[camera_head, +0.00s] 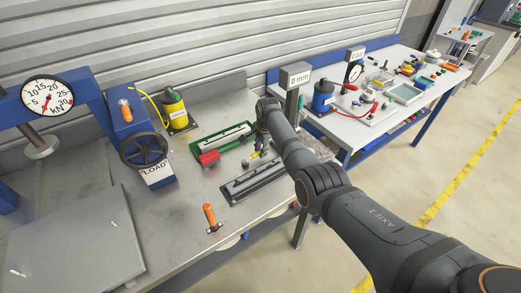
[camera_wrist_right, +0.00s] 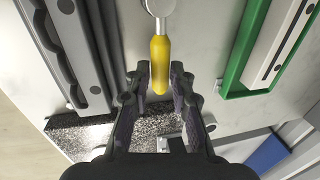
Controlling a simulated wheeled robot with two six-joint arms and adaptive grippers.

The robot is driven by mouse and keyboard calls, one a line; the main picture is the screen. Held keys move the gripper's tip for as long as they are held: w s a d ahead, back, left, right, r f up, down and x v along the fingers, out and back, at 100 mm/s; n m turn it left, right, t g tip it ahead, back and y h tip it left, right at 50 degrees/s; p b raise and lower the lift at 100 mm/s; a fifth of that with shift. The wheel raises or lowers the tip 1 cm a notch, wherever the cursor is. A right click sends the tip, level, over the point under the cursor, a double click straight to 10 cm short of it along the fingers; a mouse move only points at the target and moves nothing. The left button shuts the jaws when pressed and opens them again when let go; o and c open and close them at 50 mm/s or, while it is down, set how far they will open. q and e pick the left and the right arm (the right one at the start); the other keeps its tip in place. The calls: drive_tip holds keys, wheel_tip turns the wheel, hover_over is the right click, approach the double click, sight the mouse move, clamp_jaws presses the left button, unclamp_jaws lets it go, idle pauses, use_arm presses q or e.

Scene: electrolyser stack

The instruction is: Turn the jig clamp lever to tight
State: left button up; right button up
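A lever with a yellow handle (camera_wrist_right: 160,62) and a grey metal round end (camera_wrist_right: 160,7) shows in the right wrist view. I take it to be the jig clamp lever. In the head view its yellow handle (camera_head: 255,155) is small, on the bench between the green frame and the dark jig. My right gripper (camera_wrist_right: 154,75) is open, one finger on each side of the handle's free end, with gaps showing on both sides. In the head view the right gripper (camera_head: 263,143) is partly hidden by its own arm. My left gripper is not in view.
A green frame (camera_head: 198,152) with a red part (camera_head: 208,158) lies behind the lever. A dark jig (camera_head: 226,191) lies in front. A speckled block (camera_wrist_right: 75,140) is close to the gripper. A load press handwheel (camera_head: 143,150) stands left; an orange-handled tool (camera_head: 210,214) lies near the front edge.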

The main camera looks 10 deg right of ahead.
drive_tip(key=o, duration=0.3)
wheel_tip(320, 180, up, 12)
drive_tip(key=s, duration=0.2)
drive_tip(key=shift+s+d, duration=0.15)
drive_tip(key=shift+d, duration=0.3)
drive_tip(key=shift+f, duration=0.2)
